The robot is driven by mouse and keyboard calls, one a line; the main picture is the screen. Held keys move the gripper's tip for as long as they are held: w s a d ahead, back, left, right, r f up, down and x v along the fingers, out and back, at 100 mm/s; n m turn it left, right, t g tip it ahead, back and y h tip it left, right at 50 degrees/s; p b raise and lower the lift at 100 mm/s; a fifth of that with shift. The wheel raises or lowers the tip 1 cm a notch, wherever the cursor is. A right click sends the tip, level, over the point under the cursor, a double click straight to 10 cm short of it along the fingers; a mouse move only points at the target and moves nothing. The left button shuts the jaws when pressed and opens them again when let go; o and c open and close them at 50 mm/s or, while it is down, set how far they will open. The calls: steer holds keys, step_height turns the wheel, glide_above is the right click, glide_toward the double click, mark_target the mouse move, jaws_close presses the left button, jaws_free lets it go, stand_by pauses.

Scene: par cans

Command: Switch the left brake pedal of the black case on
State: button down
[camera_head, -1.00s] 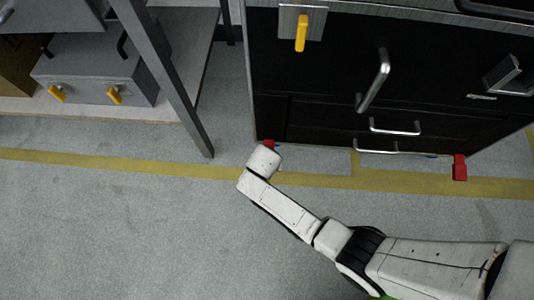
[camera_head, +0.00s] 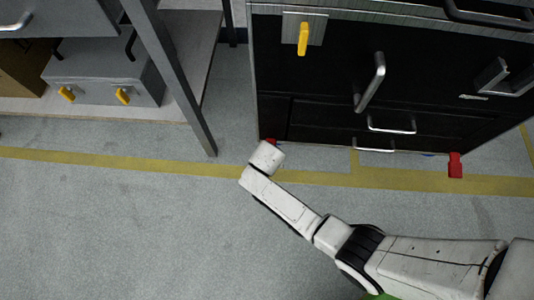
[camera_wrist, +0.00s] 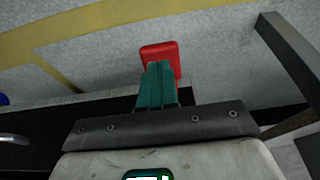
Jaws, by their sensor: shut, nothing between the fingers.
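The black case (camera_head: 330,85) fills the upper right of the head view. Its left brake pedal (camera_head: 271,140) is red and sits low at the left front corner, mostly hidden behind my wrist. It shows clearly in the wrist view (camera_wrist: 158,48) as a red block beyond my fingertips. My gripper (camera_wrist: 160,66) has its teal fingers together with nothing between them. The tips overlap the pedal's near part in the picture; I cannot tell whether they touch it. In the head view the fingers are hidden. The right pedal (camera_head: 455,165) is red too.
A grey shelf post (camera_head: 175,75) stands left of the case, close to the pedal's side. A grey box (camera_head: 105,75) with yellow latches sits on the shelf. Metal handles (camera_head: 392,125) stick out from the case front. The floor with yellow tape (camera_head: 100,160) is clear in front.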

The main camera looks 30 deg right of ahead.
steer(key=s+a+r+p, duration=0.3)
steer(key=s+r+p, duration=0.2)
steer(key=r, duration=0.3)
steer(key=shift+a+r, duration=0.3)
steer(key=shift+a, duration=0.1)
steer(key=shift+s, duration=0.1)
steer(key=s+d+r+n+g+y+p, duration=0.1)
steer(key=s+d+r+n, duration=0.2)
steer(key=s+d+r, duration=0.45)
steer(key=s+d+r+n+g+y, duration=0.1)
steer(key=s+d+r+n, duration=0.3)
steer(key=s+r, duration=0.65)
step_height(320, 180, up, 27)
steer(key=w+p, duration=0.1)
steer(key=p, duration=2.5)
steer(key=shift+w+r, duration=0.15)
steer(key=shift+w, duration=0.1)
steer(key=shift+a, duration=0.1)
